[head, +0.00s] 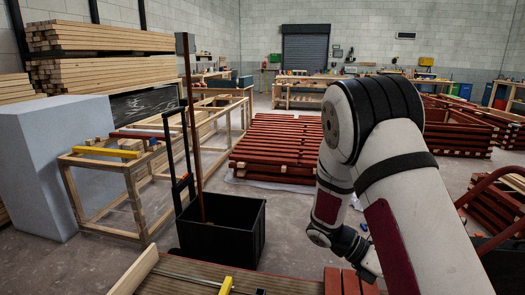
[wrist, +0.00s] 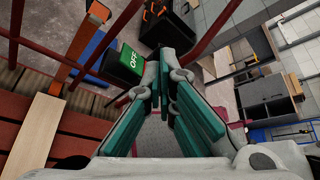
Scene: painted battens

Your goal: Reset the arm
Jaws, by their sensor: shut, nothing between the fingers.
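My arm reaches in from the right of the head view, bent at a large white and black joint and running down toward the lower middle. My gripper shows in the wrist view (wrist: 163,60), with its green-sided fingers drawn together at the tips and nothing between them. In the head view the fingers cannot be made out; only the dark wrist part of the arm shows near the bottom.
A black bin (head: 222,232) with a tall red batten (head: 194,120) stands left of my arm. A wooden frame table (head: 140,190) is further left. Red batten stacks (head: 275,150) lie behind. A green OFF box (wrist: 128,62) shows beside the fingertips. Bare floor lies between.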

